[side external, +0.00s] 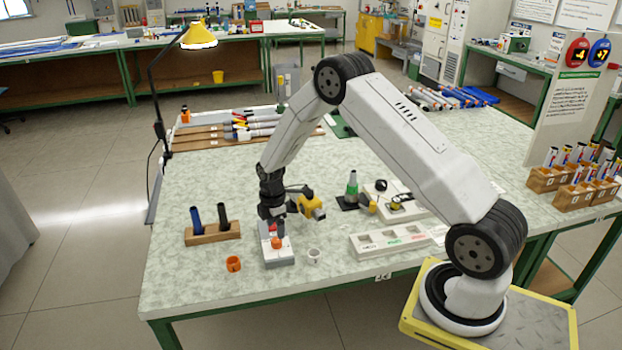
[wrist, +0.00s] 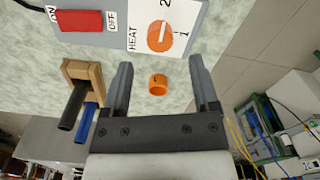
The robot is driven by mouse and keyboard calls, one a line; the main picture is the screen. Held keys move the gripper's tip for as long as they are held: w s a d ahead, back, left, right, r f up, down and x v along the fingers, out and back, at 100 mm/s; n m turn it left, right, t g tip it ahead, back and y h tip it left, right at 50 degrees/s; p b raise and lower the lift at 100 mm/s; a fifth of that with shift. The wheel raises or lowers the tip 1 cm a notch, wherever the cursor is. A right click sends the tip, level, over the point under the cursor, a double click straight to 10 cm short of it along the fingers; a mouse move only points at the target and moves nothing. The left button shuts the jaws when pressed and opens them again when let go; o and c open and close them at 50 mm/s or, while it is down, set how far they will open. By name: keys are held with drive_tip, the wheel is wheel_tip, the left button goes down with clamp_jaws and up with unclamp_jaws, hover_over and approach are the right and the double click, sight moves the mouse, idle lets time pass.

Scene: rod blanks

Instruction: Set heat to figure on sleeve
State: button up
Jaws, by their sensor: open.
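The heat control box (side external: 279,260) is pale grey, with a red switch and an orange heat dial (side external: 277,243). In the wrist view the dial (wrist: 162,37) has a white pointer bar; the word HEAT and the figures 1 and 2 are printed around it. An orange sleeve (side external: 233,264) sits on the bench left of the box. The sleeve also shows in the wrist view (wrist: 158,84), with a small dark mark I cannot read. My gripper (wrist: 158,62) is open and empty, above the box; its fingers show on either side of the sleeve in the wrist view.
A wooden holder (side external: 213,235) with a blue and a black rod stands left of the box. A white cup-like ring (side external: 313,256) and a white compartment tray (side external: 390,241) lie to the right. The front left of the bench is clear.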

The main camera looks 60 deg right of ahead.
sight(276, 240)
drive_tip(key=shift+f, duration=2.65)
clamp_jaws()
